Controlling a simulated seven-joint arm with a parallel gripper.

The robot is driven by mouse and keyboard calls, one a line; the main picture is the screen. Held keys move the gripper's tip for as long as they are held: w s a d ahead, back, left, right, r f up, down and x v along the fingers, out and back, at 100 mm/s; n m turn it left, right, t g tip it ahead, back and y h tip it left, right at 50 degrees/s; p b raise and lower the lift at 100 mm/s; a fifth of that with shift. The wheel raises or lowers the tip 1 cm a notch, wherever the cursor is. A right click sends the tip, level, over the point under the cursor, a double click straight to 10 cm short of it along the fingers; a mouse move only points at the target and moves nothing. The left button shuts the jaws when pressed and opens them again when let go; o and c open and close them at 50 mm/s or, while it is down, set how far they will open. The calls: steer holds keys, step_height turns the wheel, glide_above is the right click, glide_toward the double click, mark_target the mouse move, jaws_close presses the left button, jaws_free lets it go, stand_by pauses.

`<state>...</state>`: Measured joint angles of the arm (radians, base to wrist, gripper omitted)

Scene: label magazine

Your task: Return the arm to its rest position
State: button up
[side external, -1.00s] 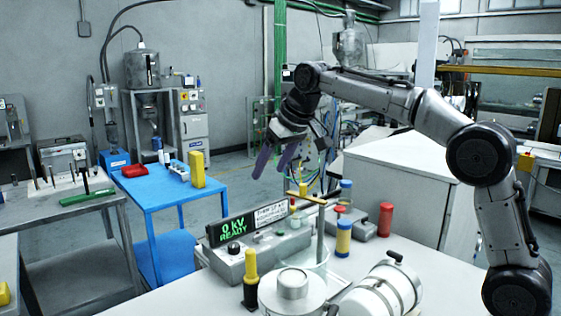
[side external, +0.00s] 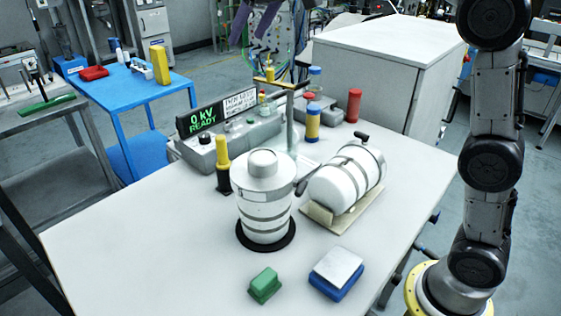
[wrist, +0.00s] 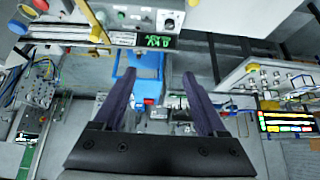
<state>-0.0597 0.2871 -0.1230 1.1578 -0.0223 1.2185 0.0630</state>
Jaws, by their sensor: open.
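My gripper (side external: 252,42) shows at the top edge of the side external view, with its two dark purple fingers pointing down and most of its body cut off. In the wrist view my gripper (wrist: 157,75) is open, its fingers spread apart with nothing between them. It hangs in the air, clear of the white bench (side external: 140,220). My upright arm links fill the right of the side external view.
The bench holds a white canister (side external: 264,205), a lying white cylinder (side external: 345,180), a display unit (side external: 215,115), a thin post with a yellow crossbar (side external: 290,125), a green block (side external: 265,285) and a blue-white block (side external: 337,273). The bench's left front is clear.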

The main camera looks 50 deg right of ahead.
steer(key=s+d, duration=0.2)
steer(key=s, duration=1.5)
steer(key=s+f+g, duration=0.1)
steer(key=s+f, duration=1.6)
steer(key=f, duration=0.3)
steer(key=shift+s+d, duration=0.3)
